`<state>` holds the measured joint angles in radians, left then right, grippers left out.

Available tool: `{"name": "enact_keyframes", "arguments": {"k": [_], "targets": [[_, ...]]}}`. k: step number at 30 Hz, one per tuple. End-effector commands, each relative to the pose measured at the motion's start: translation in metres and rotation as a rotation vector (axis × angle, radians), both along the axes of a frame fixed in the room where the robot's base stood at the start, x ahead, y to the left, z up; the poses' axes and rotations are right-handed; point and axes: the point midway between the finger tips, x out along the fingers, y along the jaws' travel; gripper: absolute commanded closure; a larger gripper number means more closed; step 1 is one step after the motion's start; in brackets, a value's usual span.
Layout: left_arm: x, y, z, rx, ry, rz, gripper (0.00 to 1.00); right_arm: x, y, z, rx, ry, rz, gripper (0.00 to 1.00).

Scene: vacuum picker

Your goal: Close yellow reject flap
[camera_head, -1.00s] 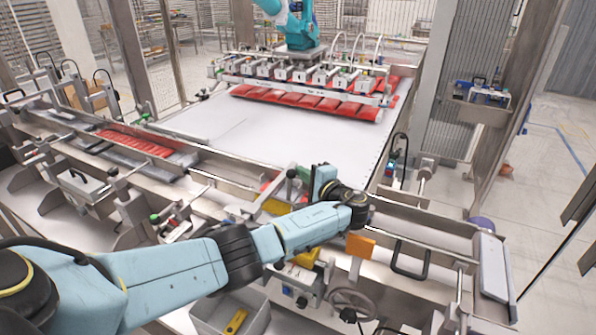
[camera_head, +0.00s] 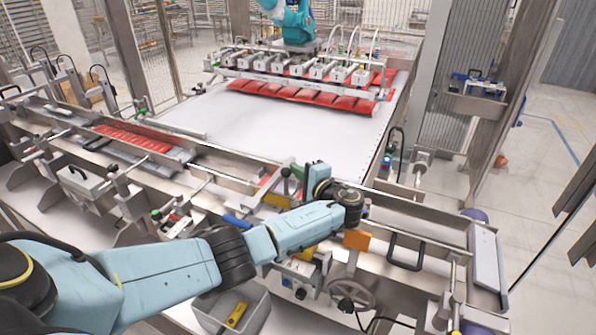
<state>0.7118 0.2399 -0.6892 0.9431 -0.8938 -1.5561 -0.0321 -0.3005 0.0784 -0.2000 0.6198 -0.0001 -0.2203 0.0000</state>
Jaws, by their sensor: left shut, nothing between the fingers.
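My left arm reaches in from the lower left, and its gripper (camera_head: 314,183) is over the near rail of the machine. It looks shut and empty; its fingertips are small and partly hidden by the wrist. A yellow strip (camera_head: 276,200) lies on the rail just left of the gripper. An orange-yellow plate (camera_head: 356,240) stands below and right of the wrist. Another yellow part (camera_head: 303,254) shows just below the forearm, which partly covers it. I cannot tell which of these is the reject flap, or how far it is open. My right gripper is not in view.
A handwheel (camera_head: 351,291) and a black handle (camera_head: 406,252) are right of the arm. A grey bin (camera_head: 258,315) holding a yellow item stands below the forearm. Beyond the rail is a broad white table (camera_head: 262,130) with red packs (camera_head: 300,95) under a suction bar.

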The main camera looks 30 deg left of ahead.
Motion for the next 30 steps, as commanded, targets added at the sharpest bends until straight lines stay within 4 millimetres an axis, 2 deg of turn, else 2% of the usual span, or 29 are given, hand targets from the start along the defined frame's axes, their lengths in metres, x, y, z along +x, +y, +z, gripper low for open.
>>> {"name": "enact_keyframes", "arguments": {"k": [5,18,30], "targets": [[-0.002,-0.005,-0.001,0.000,0.001,0.001,1.00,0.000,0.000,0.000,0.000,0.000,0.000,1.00],[-0.025,-0.064,0.004,-0.002,0.001,-0.001,1.00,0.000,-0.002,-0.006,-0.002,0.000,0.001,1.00],[-0.027,-0.070,0.006,0.000,0.001,0.000,1.00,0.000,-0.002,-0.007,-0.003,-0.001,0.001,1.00]]}}
